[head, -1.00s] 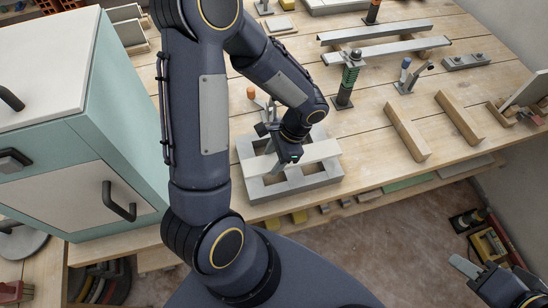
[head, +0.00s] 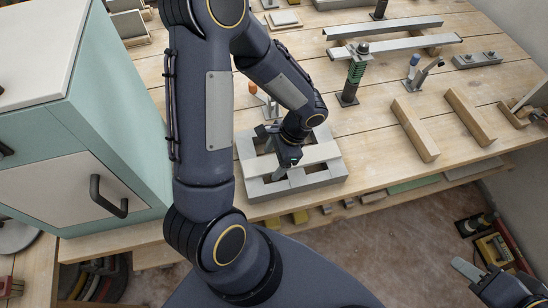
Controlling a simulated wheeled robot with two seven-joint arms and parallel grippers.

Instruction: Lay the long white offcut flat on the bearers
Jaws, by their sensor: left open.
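The long white offcut (head: 319,153) lies flat across the top of a grey hollow block (head: 325,178) near the bench's front edge. My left gripper (head: 285,168) points down at the middle of the offcut with its jaws open. The arm and gripper hide part of the offcut, and I cannot tell whether the fingers touch it. The bearers are two parallel wooden bars, a left one (head: 416,130) and a right one (head: 470,115), lying bare on the bench to the right. My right gripper (head: 475,274) is at the lower right, off the bench; its jaw opening is unclear.
A green spring post (head: 354,75) and a blue-handled tool (head: 413,66) stand behind the space between block and bearers. Long metal bars (head: 390,46) lie further back. A teal cabinet (head: 130,130) stands at left. Bare bench separates the block from the left bearer.

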